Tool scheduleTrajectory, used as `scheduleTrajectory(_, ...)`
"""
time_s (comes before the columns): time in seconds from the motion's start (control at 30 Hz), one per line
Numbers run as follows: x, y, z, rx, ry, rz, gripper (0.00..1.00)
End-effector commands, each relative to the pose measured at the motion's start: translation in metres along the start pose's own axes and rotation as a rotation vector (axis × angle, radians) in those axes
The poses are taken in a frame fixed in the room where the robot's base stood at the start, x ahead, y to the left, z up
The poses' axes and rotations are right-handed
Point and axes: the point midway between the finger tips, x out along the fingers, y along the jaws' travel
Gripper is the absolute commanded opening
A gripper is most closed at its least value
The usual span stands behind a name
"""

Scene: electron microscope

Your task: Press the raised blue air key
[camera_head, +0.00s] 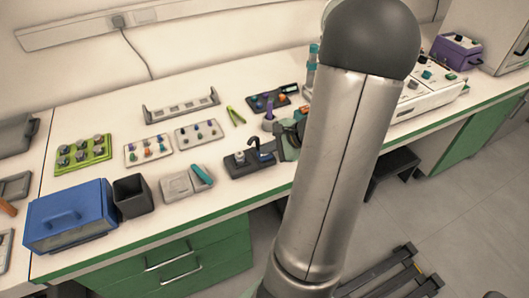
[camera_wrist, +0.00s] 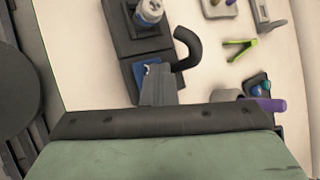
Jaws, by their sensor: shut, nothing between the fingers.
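A dark two-block device (camera_head: 243,171) stands near the front edge of the bench, left of my arm. In the wrist view the device (camera_wrist: 122,42) carries a silver knob and a curved black hook (camera_wrist: 188,42). The blue key (camera_wrist: 150,68) shows as a small patch on the lower block, mostly hidden behind my fingers. My gripper (camera_wrist: 158,78) is shut and empty, with its fingertips over or beside the blue patch. I cannot tell whether they touch it. In the head view my gripper (camera_head: 287,146) is at the device's right side, partly hidden by my arm.
A yellow-green tweezer-like tool (camera_head: 235,116) lies behind the device. A grey box with a teal piece (camera_head: 202,174) and a black bin (camera_head: 132,196) stand to the left. Trays of small parts (camera_head: 199,131) lie further back. A purple-tipped item (camera_wrist: 270,105) is close to my gripper's right.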

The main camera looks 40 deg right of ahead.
Motion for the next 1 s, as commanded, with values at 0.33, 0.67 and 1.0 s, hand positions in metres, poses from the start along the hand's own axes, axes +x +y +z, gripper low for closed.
scheduleTrajectory(0.33,-0.011,-0.008,0.008,0.000,0.001,0.000,0.00)
scheduleTrajectory(0.67,-0.014,-0.010,0.010,-0.001,0.000,0.000,0.00)
scheduleTrajectory(1.0,-0.037,-0.027,0.027,-0.002,0.001,0.000,0.00)
